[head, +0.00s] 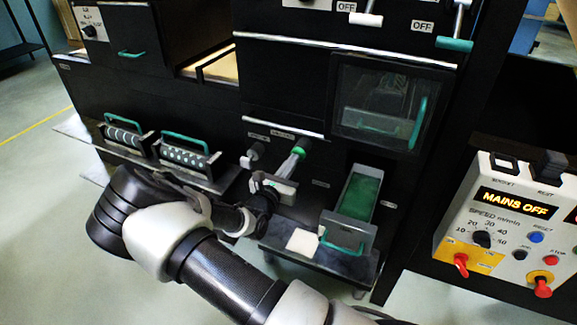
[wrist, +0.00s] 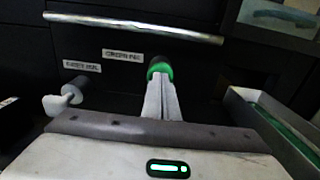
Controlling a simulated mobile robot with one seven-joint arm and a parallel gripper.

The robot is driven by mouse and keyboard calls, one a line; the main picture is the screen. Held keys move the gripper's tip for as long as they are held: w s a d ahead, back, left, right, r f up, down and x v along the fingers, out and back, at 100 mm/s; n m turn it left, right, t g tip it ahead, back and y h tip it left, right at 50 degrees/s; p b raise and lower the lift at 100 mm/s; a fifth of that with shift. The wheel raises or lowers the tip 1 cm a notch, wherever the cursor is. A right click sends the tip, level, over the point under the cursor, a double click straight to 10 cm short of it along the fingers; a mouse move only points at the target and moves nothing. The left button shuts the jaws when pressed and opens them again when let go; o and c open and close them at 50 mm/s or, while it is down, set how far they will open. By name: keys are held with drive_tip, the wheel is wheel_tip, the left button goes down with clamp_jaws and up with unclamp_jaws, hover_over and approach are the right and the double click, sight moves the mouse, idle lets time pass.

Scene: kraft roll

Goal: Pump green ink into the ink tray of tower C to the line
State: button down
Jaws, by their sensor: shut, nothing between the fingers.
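The green-ringed pump knob (head: 300,151) sticks out of the black panel under a small label. In the wrist view the green-ringed knob (wrist: 160,68) is straight ahead, below a label that seems to read green ink. My gripper (head: 289,168) is shut and empty. In the wrist view its pale fingers (wrist: 162,90) point at the knob, with the tips at or just before the green ring; I cannot tell whether they touch. The ink tray (head: 372,236) stands right of my gripper, with green ink inside. Its edge shows in the wrist view (wrist: 240,108). No fill line can be made out.
A second, grey knob (wrist: 73,93) is left of the green one. A white pad (head: 302,242) lies on the shelf beside the tray. Two rollers with green handles (head: 184,145) sit at left. A control box (head: 515,215) reading MAINS OFF stands at right.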

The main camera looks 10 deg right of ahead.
drive_tip(key=shift+w+d+r, duration=0.15)
drive_tip(key=shift+d+r, duration=0.05)
idle(0.6)
